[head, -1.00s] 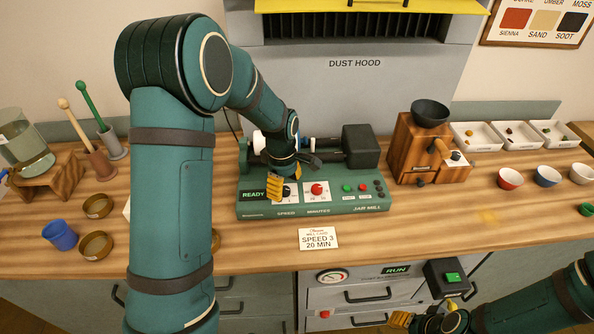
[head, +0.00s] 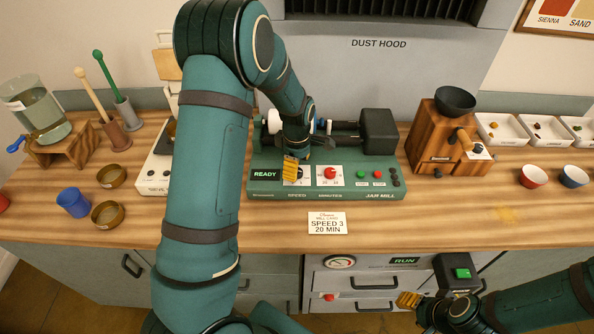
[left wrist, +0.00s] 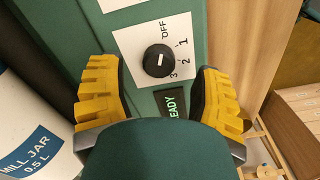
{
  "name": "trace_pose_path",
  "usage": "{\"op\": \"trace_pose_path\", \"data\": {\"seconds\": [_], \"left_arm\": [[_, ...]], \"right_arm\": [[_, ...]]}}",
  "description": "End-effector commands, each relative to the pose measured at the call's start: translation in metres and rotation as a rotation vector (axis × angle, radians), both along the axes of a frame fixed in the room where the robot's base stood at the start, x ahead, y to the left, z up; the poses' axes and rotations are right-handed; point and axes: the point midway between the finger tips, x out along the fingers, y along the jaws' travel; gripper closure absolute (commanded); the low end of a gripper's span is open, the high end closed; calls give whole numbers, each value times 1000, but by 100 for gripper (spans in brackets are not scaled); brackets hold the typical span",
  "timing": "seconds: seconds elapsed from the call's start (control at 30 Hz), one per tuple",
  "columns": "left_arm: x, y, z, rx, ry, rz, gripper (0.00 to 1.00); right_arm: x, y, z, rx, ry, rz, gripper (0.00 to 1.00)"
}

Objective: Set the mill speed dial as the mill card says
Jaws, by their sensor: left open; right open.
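The jar mill (head: 262,187) is a green machine with a panel reading READY, SPEED and MINUTES. The black speed dial (left wrist: 159,61) sits on a white plate marked OFF, 1, 2, 3, with a small white mark on its face; I cannot tell surely which marking it points to. My left gripper (head: 291,168) is over the panel and partly hides the dial in the head view. In the left wrist view its yellow fingers (left wrist: 161,75) are open, apart from the dial on both sides. The mill card (head: 327,223) reads SPEED 3, 20 MIN. My right gripper (head: 425,302) is open and empty at the lower right.
A red minutes knob (head: 330,172) and several buttons are right of the dial. The white mill jar (left wrist: 28,145) is close to my left gripper. A wooden grinder (head: 434,140) stands right of the mill. The counter in front of the mill is mostly clear.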

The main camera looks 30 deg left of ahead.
Motion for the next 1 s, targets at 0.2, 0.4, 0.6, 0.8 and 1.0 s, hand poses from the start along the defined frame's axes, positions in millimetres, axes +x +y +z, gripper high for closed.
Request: {"op": "trace_pose_path", "data": {"seconds": [0.2, 0.4, 0.6, 0.8, 1.0], "left_arm": [[0, 0, -19, 0, 1, -1, 35], [0, 0, -22, -1, 0, -1, 35], [0, 0, -21, 0, 0, -1, 54], [0, 0, -21, 0, 0, -1, 100], [0, 0, -21, 0, 0, -10, 100]], "right_arm": [[0, 0, -2, 0, 0, 0, 53], [0, 0, -2, 0, 0, 0, 53], [0, 0, -2, 0, 0, 0, 53], [0, 0, -2, 0, 0, 0, 53], [0, 0, -2, 0, 0, 0, 53]]}}
